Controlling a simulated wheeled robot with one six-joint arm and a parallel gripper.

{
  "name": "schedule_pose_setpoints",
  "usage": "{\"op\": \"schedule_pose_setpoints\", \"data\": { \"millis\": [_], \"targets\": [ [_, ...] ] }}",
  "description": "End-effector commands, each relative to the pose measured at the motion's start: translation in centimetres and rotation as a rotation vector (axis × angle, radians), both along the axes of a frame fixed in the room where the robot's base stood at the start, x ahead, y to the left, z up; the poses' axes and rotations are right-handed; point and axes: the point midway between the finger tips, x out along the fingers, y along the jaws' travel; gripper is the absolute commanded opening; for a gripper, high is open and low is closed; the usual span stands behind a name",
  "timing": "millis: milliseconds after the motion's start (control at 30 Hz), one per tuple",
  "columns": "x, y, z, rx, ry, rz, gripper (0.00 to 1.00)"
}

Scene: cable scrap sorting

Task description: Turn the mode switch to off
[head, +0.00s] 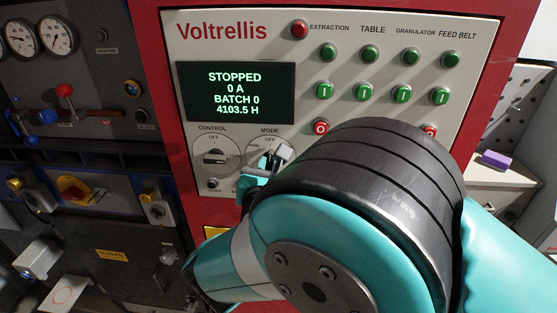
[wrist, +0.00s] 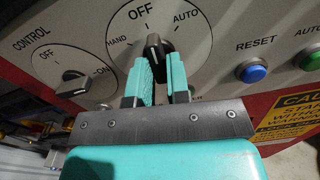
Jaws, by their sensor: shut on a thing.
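The mode switch (wrist: 155,48) is a black knob with a white pointer line on a round dial marked HAND, OFF and AUTO. Its pointer line is up, roughly toward the OFF mark. My gripper (wrist: 158,58) is shut on the knob, one teal finger on each side. In the head view the mode dial (head: 268,142) shows under its MODE label, with my gripper (head: 270,165) in front of its lower part. The knob itself is hard to make out there, and my arm covers the area to the right.
The control switch (head: 215,157) sits left of the mode dial, also visible in the wrist view (wrist: 72,82). A blue reset button (wrist: 254,74) and a green button (wrist: 311,60) are to the right. The display (head: 236,92) reads STOPPED.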

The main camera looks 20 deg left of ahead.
Motion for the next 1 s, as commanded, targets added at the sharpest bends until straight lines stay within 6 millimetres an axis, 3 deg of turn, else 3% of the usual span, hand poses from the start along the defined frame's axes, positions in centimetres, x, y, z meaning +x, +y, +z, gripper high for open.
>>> {"op": "schedule_pose_setpoints", "data": {
  "millis": [733, 767, 867, 900, 1000],
  "targets": [
    [0.08, -0.10, 0.11, -0.161, -0.036, -0.003, 0.03],
    [0.08, -0.10, 0.11, -0.161, -0.036, -0.003, 0.19],
    [0.07, -0.07, 0.10, -0.160, -0.036, -0.002, 0.42],
    [0.06, -0.06, 0.09, -0.160, -0.035, -0.002, 0.46],
    [0.04, -0.04, 0.06, -0.160, -0.035, -0.001, 0.46]
  ]
}}
